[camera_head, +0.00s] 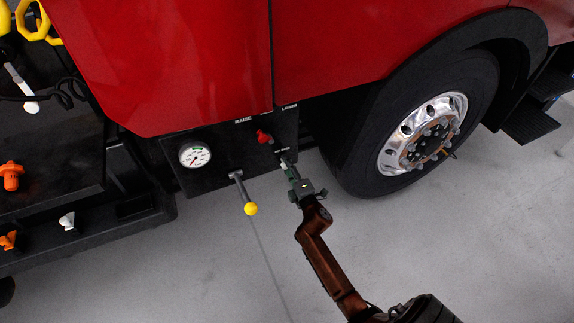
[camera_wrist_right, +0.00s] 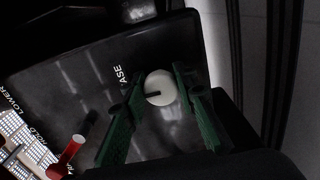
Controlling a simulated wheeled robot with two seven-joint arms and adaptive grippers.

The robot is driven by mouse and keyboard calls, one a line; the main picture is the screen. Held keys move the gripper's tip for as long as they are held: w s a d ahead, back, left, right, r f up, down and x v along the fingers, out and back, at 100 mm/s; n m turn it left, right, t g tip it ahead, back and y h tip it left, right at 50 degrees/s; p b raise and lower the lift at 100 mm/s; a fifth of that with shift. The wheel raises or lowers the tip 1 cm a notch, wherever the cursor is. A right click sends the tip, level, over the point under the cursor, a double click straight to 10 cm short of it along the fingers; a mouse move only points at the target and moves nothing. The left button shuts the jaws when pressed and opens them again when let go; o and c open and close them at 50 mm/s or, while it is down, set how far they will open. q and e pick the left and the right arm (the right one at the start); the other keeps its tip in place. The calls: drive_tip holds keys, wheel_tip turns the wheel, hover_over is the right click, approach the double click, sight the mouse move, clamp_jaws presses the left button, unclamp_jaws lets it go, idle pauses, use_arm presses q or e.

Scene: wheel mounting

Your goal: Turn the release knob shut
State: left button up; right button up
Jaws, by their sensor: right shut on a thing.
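The release knob (camera_wrist_right: 159,88) is a round white knob with a dark line across its face. It sits on the black control panel (camera_wrist_right: 165,45) beside a label partly reading "EASE". My right gripper (camera_head: 288,167), with green fingers, reaches the panel's right part and is shut on the knob. In the right wrist view its fingers (camera_wrist_right: 158,92) stand on either side of the knob. In the head view the knob is mostly hidden by the fingertips. My left gripper is not in view.
A red lever (camera_head: 263,136) stands close to the knob on the panel. The truck's wheel (camera_head: 422,133) is to the right. Below is open grey floor (camera_head: 450,240).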

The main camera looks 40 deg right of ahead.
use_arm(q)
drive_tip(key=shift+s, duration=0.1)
use_arm(e)
drive_tip(key=o, duration=1.1)
drive_tip(key=shift+s, duration=0.15)
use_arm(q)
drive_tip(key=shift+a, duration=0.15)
use_arm(e)
drive_tip(key=v, duration=1.1)
drive_tip(key=shift+s+a, duration=0.2)
drive_tip(key=shift+s, duration=0.2)
